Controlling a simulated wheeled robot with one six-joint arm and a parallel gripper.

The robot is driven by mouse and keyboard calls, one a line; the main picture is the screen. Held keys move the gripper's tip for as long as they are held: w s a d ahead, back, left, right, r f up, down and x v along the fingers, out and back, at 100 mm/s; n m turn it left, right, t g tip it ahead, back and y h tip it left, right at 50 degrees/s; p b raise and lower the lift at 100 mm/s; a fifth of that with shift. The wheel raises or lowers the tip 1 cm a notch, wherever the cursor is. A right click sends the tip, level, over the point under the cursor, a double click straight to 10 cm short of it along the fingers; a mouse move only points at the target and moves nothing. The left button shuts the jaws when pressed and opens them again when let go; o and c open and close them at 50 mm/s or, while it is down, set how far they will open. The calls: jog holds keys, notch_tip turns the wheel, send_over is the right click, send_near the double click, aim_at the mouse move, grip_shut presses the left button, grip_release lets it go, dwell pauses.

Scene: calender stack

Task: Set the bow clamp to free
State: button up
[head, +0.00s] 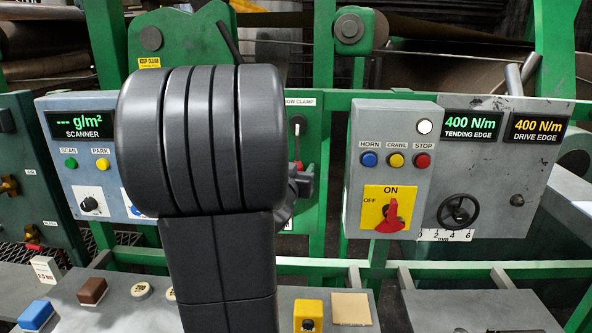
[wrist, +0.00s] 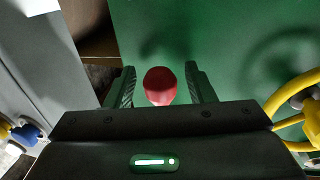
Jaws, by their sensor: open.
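The bow clamp is on a green panel in the head view. Its label (head: 301,102) is partly hidden by my arm. Below the label is a pale lever (head: 297,128) with a red knob (head: 298,166) at its lower end. My gripper (head: 302,184) shows only in part at the knob, behind my arm. In the wrist view the red knob (wrist: 160,86) sits between the two open fingers of my gripper (wrist: 161,78), with a gap on each side. No clamp position marks are readable.
Right of the clamp is a grey control box (head: 352,215) with a red rotary switch (head: 390,216) and several buttons. The scanner panel (head: 66,170) is at left. In the wrist view a yellow ring (wrist: 275,100) is close right of the gripper, and a grey box (wrist: 35,70) is at left.

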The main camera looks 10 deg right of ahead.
grip_shut()
jog(key=shift+d, duration=0.15)
jog(key=d+n, duration=0.1)
jog(key=s+d+n+b, duration=0.1)
jog(key=n, duration=0.1)
jog(key=d+n+t+b, duration=0.1)
jog(key=d, duration=0.1)
jog(key=shift+s+d+r+n, duration=0.1)
jog(key=shift+s+r+n, duration=0.05)
jog(key=shift+r+n, duration=0.25)
jog(key=shift+s+d+r+n+t+b, duration=0.25)
jog(key=shift+d+r+n+b, duration=0.5)
jog(key=shift+n, duration=0.45)
jog(key=shift+s+d+r+n+t+b, duration=0.25)
jog(key=shift+d+r+n+b, duration=0.35)
jog(key=shift+d+n, duration=0.45)
jog(key=shift+a+n, duration=0.2)
jog(key=shift+n, duration=0.05)
